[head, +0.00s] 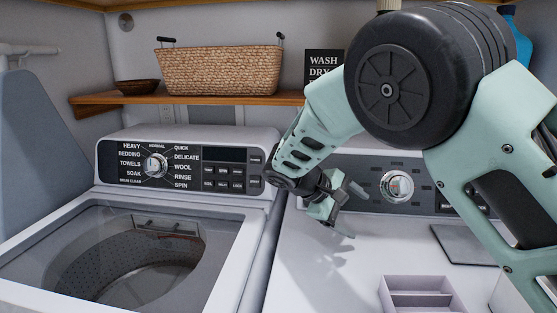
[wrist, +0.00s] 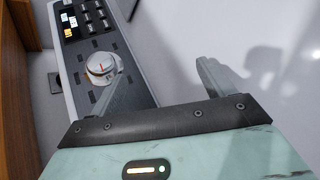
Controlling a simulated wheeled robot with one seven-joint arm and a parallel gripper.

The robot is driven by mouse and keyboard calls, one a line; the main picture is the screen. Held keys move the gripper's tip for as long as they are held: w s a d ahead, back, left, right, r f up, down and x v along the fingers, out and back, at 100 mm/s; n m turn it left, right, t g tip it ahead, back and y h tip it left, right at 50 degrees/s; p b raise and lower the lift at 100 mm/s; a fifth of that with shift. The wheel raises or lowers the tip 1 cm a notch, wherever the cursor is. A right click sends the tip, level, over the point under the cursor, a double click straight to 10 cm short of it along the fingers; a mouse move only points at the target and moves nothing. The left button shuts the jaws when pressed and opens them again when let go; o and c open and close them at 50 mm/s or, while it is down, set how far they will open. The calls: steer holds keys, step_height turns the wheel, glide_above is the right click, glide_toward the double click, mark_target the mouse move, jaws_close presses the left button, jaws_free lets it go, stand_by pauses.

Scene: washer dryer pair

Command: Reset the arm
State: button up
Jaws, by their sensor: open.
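My gripper (head: 340,205) hangs over the back of the dryer top (head: 335,265), just left of the dryer's control dial (head: 397,187). In the wrist view the two fingers of my gripper (wrist: 165,80) are spread apart with nothing between them. The dryer dial (wrist: 101,67) shows beyond the left finger there, apart from it as far as I can tell. My arm bends down from the upper right and hides part of the dryer panel.
The washer (head: 250,225) stands at left, its dark lid closed over the drum. A shelf (head: 220,97) above carries a wicker basket (head: 220,72), a wooden bowl (head: 136,87) and a black sign (head: 323,66). A pale divided tray (head: 420,299) and a grey flat panel (head: 462,243) are on the dryer.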

steer(key=s+y, duration=0.1)
steer(key=s, duration=0.1)
steer(key=s+a+y, duration=0.1)
steer(key=s, duration=0.2)
steer(key=s+a+g+y, duration=0.1)
steer(key=s+y, duration=0.1)
steer(key=s, duration=0.1)
steer(key=shift+a+f, duration=0.1)
steer(key=shift+f, duration=0.3)
steer(key=s+a+y, duration=0.1)
steer(key=s, duration=0.3)
steer(key=s+a+r+y, duration=0.1)
steer(key=s, duration=0.3)
steer(key=s+a+y, duration=0.1)
steer(key=s+y, duration=0.1)
steer(key=s, duration=0.2)
steer(key=shift+a+r+g, duration=0.2)
steer(key=shift+a+g, duration=0.1)
steer(key=s+y, duration=0.1)
steer(key=s, duration=0.5)
steer(key=s+y, duration=0.2)
steer(key=s, duration=0.4)
steer(key=shift+s+a+r, duration=0.1)
steer(key=shift+s+r, duration=0.1)
steer(key=shift+s, duration=0.45)
